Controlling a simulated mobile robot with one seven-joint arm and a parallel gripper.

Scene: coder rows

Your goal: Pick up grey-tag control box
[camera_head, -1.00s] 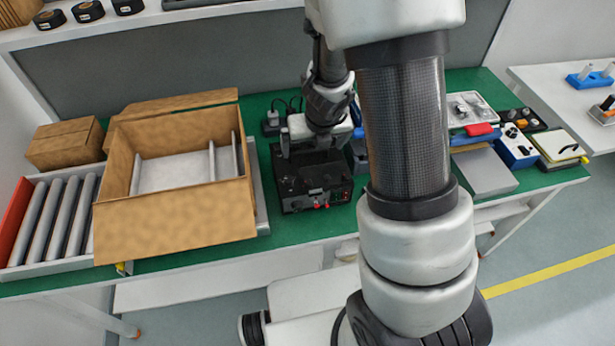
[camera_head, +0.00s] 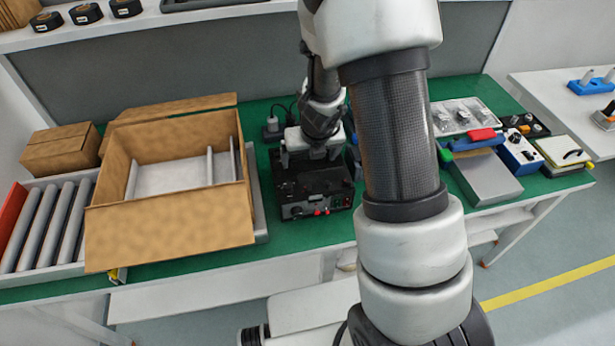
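A black control box (camera_head: 312,188) with red and grey knobs on its front stands on the green bench mat, right of the open carton. No grey tag on it can be made out. My gripper (camera_head: 310,158) points down at the back part of the box's top. One finger shows at the left of the white gripper body. The fingertips are small and partly hidden, so I cannot tell whether they touch the box or how wide they are apart. The box rests on the bench.
An open cardboard carton (camera_head: 170,222) stands left of the box, with grey rollers (camera_head: 45,225) beyond it. A blue-and-white device (camera_head: 520,152), a grey case (camera_head: 484,178) and a tray of parts (camera_head: 462,114) are at the right. My arm hides the bench's middle right.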

